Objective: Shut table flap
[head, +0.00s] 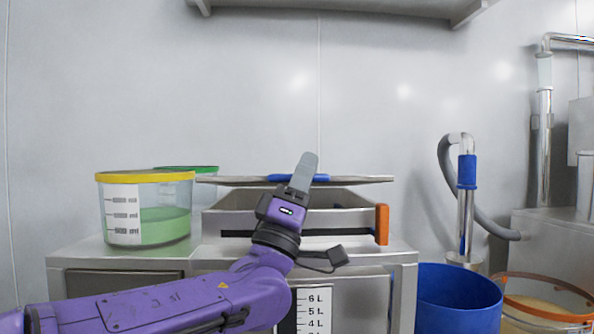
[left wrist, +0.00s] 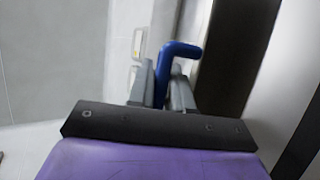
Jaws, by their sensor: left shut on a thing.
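The table flap (head: 360,181) is a flat grey panel seen nearly edge-on in the head view, lying about level above an open grey metal housing (head: 345,222). A blue handle (head: 322,178) is at its middle. My left gripper (head: 305,168) reaches up in front of the flap and is shut on this handle. In the left wrist view the bent blue handle (left wrist: 178,52) stands between the two grey fingers of the same gripper (left wrist: 166,88). My arm hides part of the housing's front. My right gripper is not in view.
A yellow-rimmed tub of green contents (head: 165,225) stands on the counter to the left, with a green-rimmed tub (head: 200,169) behind it. An orange block (head: 382,225) is at the housing's right end. A blue drum (head: 458,300) and a clear orange-rimmed container (head: 545,312) are at right.

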